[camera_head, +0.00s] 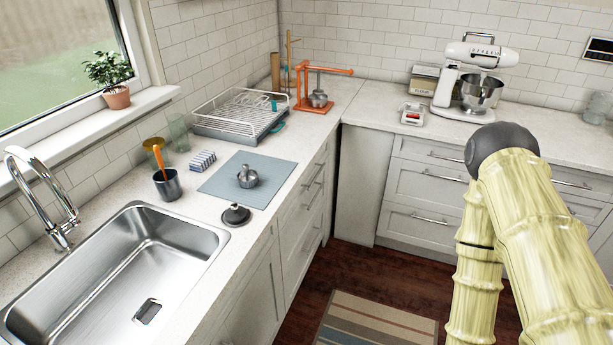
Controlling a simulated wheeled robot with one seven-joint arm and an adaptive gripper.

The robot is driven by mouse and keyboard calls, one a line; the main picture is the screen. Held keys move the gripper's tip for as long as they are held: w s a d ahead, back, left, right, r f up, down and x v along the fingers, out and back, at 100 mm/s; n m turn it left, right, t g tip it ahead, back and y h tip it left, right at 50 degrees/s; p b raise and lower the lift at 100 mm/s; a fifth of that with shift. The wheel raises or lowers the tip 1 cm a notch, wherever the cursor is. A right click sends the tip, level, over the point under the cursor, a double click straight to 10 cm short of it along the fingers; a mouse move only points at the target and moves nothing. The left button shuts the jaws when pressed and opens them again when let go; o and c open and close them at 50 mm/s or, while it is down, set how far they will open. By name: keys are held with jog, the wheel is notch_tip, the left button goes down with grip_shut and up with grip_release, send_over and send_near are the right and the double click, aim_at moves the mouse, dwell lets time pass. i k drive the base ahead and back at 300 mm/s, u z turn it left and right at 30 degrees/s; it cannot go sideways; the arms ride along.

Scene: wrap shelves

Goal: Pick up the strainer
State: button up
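A dark, flat, round piece with a small raised knob (236,215) lies on the counter between the sink and the blue mat, near the counter's front edge. It looks like a sink strainer or plug. A small silver ribbed piece with a knob on top (248,180) stands on the blue mat (219,185) just behind it. I cannot tell for sure which of the two is the strainer. Both stand free, with nothing touching them from above. My yellowish arm with its dark joint fills the right side of the view. My gripper is out of view.
The steel sink (120,270) and its faucet (45,195) are at left. A dark cup with an orange utensil (168,187), a striped sponge (202,161) and a dish rack (240,112) stand near the mat. An orange press (318,88) and a white mixer (475,75) are farther back.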

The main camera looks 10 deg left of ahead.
aim_at(247, 174)
jog(key=z, duration=1.25)
jog(key=i, duration=1.35)
jog(key=u, duration=3)
